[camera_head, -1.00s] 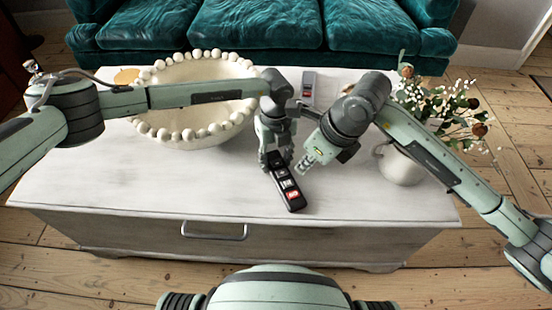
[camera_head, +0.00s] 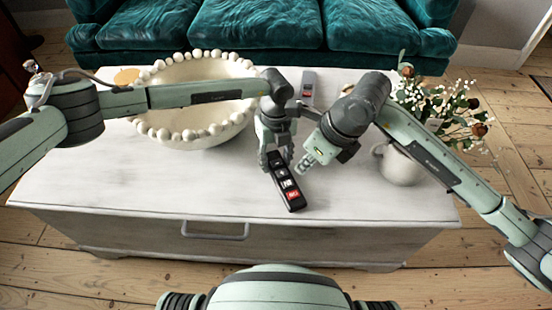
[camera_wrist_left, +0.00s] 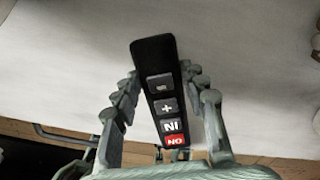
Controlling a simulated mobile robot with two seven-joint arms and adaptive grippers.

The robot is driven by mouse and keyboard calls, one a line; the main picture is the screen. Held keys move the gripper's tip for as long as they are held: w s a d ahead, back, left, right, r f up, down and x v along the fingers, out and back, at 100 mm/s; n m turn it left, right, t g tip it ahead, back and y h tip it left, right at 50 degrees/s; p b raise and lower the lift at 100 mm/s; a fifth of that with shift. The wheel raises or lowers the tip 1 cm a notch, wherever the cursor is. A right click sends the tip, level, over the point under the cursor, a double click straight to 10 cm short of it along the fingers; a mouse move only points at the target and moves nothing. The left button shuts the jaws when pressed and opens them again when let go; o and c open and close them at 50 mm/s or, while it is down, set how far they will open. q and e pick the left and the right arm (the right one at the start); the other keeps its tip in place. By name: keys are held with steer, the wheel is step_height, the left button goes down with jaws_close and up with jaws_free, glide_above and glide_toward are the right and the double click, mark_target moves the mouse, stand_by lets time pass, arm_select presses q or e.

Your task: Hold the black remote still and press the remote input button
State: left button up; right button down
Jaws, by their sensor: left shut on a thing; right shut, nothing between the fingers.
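The black remote (camera_head: 289,191) lies on the white table, with its red button at the end nearest me. The left wrist view shows the remote (camera_wrist_left: 155,60) between my left fingers, with buttons marked "+", "IN" and a red "ON". My left gripper (camera_head: 276,160) is shut on the far part of the remote. The input button (camera_wrist_left: 171,127) is the white-lettered one just above the red button. My right gripper (camera_head: 304,170) is shut and empty, just right of the remote and apparently above the table; its exact height is unclear.
A large cream bowl with a beaded rim (camera_head: 190,140) stands left of my left gripper. A grey remote (camera_head: 308,86) lies farther back. A white jug with flowers (camera_head: 400,166) stands at the right. The table front (camera_head: 150,190) is clear.

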mark_target(291, 184)
steer(key=m+y, duration=0.1)
steer(key=m, duration=0.1)
steer(key=w+a+r+m+t+y, duration=0.1)
steer(key=m+y, duration=0.1)
steer(key=w+a+m+y, duration=0.1)
steer(key=m+y, duration=0.1)
steer(key=shift+w+a+r+m, duration=0.15)
steer(key=shift+a+r+m, duration=0.1)
steer(key=shift+r+m, duration=0.1)
steer(key=shift+f, duration=4.45)
steer(key=shift+f, duration=0.15)
steer(key=shift+f, duration=0.25)
